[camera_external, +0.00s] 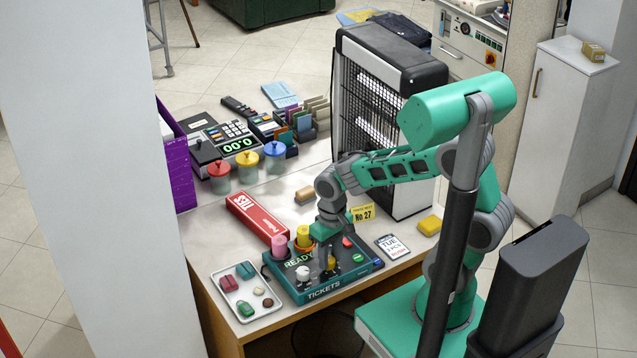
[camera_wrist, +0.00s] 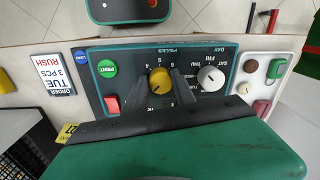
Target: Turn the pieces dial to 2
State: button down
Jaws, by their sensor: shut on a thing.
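The teal ticket machine (camera_external: 300,290) stands at the front of the counter. Its yellow pieces dial (camera_wrist: 160,80) shows in the middle of the panel in the wrist view, under the PIECES label, with numbers around it. In the external view the yellow dial (camera_external: 331,263) is partly hidden by my gripper (camera_external: 325,252). In the wrist view my gripper (camera_wrist: 161,84) has its dark fingers on either side of the dial, shut on it. The dial's pointer seems to aim toward the lower left of the wrist picture; the exact number is unclear.
The white day dial (camera_wrist: 210,78) sits close beside it. A green print button (camera_wrist: 107,68) and a red switch (camera_wrist: 112,104) are on the other side. An order card (camera_external: 392,246), a tray of small pieces (camera_external: 264,308) and a red box (camera_external: 257,217) lie around the machine.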

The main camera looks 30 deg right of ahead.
aim_at(330, 259)
jog(key=c, duration=1)
grip_release()
jog(key=shift+c, duration=0.2)
notch_tip(330, 259, up, 8)
jog(key=shift+d+f, duration=0.1)
jog(key=shift+d, duration=0.05)
